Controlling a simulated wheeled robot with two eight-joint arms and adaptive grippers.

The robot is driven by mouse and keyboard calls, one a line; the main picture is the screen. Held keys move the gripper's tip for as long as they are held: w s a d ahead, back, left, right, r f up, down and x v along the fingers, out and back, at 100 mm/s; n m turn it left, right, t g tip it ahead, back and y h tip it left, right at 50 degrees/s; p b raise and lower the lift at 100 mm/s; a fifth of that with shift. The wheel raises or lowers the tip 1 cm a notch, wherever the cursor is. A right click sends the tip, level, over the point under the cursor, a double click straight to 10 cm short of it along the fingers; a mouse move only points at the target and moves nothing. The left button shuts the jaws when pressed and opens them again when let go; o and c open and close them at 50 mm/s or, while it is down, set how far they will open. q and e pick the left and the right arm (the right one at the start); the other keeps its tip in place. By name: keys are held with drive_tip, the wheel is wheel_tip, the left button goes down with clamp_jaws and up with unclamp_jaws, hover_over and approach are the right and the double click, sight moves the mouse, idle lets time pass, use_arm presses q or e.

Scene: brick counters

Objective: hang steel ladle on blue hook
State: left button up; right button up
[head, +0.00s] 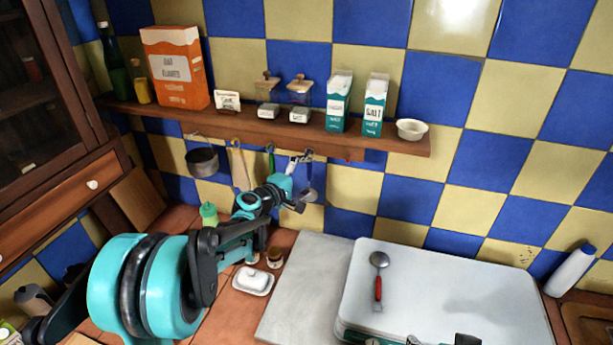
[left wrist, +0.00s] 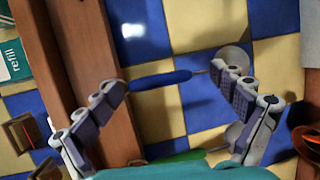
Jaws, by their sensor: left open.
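My left gripper (head: 303,182) is raised under the shelf, open and empty. In the left wrist view its fingers (left wrist: 172,82) are spread wide, with a blue-handled utensil (left wrist: 160,80) showing between or behind them. That utensil has a round metal head (left wrist: 234,57) and hangs below the shelf; touching cannot be told. A steel ladle-like utensil with a red handle (head: 379,286) lies on the white stove cover (head: 430,270). Which one is the steel ladle is unclear. A blue hook cannot be made out; a small red hook (head: 347,159) shows. Of my right gripper, only unclear parts may show at the bottom edge.
The wooden shelf (head: 400,140) carries an orange box (head: 175,68), cartons and a small bowl (head: 411,129). A pan (head: 202,161) and other utensils hang below, left of my gripper. A butter dish (head: 253,280) stands below. A white bottle (head: 570,271) stands far right.

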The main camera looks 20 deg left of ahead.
use_arm(q)
drive_tip(key=shift+s, duration=0.1)
drive_tip(key=v, duration=1.2)
drive_tip(key=s+d+f+m+g+y+b, duration=0.1)
drive_tip(key=s+d+f+m+g+b, duration=0.4)
drive_tip(key=s+d+f+m+b, duration=0.6)
drive_tip(key=s+a+f+m+g+y+b, duration=0.1)
drive_tip(key=s+a+f+y+b, duration=0.1)
drive_tip(key=s+f, duration=0.5)
drive_tip(key=s+a+f+m+g+y+b, duration=0.1)
drive_tip(key=s+f+m+g+y+b, duration=0.1)
drive_tip(key=s+f, duration=0.6)
drive_tip(key=shift+s+a+y, duration=0.35)
drive_tip(key=shift+a+y, duration=0.05)
